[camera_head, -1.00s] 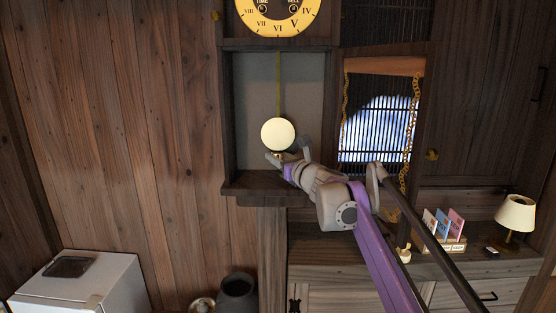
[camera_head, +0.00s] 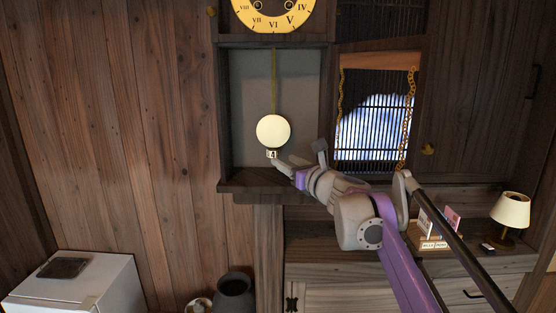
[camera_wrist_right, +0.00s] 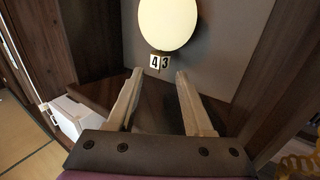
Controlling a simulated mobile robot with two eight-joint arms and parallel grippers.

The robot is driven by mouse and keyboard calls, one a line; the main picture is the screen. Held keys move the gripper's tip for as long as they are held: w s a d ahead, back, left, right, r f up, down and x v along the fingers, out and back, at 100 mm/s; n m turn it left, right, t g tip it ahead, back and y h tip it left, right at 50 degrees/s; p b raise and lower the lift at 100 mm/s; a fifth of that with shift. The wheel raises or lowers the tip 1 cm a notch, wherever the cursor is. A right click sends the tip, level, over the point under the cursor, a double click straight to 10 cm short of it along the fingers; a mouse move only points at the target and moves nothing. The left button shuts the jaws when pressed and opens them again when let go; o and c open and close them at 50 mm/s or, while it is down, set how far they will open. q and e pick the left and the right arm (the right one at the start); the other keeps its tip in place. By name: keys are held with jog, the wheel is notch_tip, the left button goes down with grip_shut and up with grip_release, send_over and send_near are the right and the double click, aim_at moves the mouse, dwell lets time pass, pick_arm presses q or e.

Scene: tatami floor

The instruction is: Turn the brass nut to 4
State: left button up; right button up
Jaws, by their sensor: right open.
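The brass nut (camera_head: 271,154) is a small block with numbered faces directly under the pale round pendulum bob (camera_head: 274,130). In the right wrist view the nut (camera_wrist_right: 159,62) shows a 4 on its left face and a 3 on its right face, with an edge between them facing the camera. My right gripper (camera_head: 298,156) is open and empty, just to the lower right of the nut. In the right wrist view its fingertips (camera_wrist_right: 160,74) are spread apart below the nut, with nothing between them. My left gripper is not in view.
The pendulum hangs inside an open wooden clock case (camera_head: 228,125) with a ledge below. A gold chain (camera_head: 409,120) hangs to the right by a slatted window. A lamp (camera_head: 511,211) and a card holder (camera_head: 435,243) stand on the cabinet at lower right.

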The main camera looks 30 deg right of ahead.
jog(key=s, duration=0.3)
jog(key=shift+s, duration=0.35)
jog(key=shift+a+f, duration=0.1)
